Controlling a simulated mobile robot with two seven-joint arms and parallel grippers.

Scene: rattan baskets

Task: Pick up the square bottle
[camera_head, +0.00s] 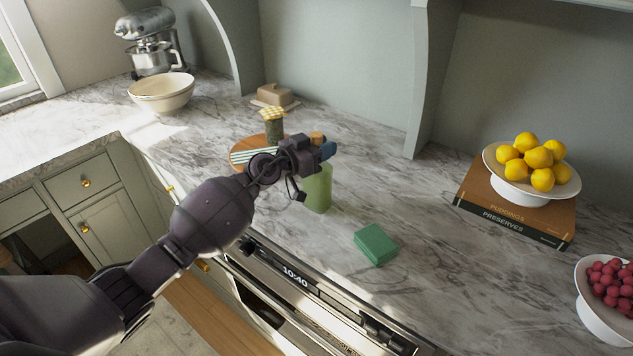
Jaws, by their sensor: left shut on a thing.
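The square bottle (318,189) is pale green and stands upright at the middle of the marble counter. My left gripper (323,152) is at its top, shut on it, and hides its upper part. I cannot tell whether the bottle's base touches the counter. My right gripper is not in view.
A green block (376,244) lies to the right, near the oven. A round wooden board (243,146) and a cloth-topped jar (273,124) are behind the gripper. Lemons (538,157) in a white bowl sit on books (510,222) at right. A berry bowl (597,318) stands lower right.

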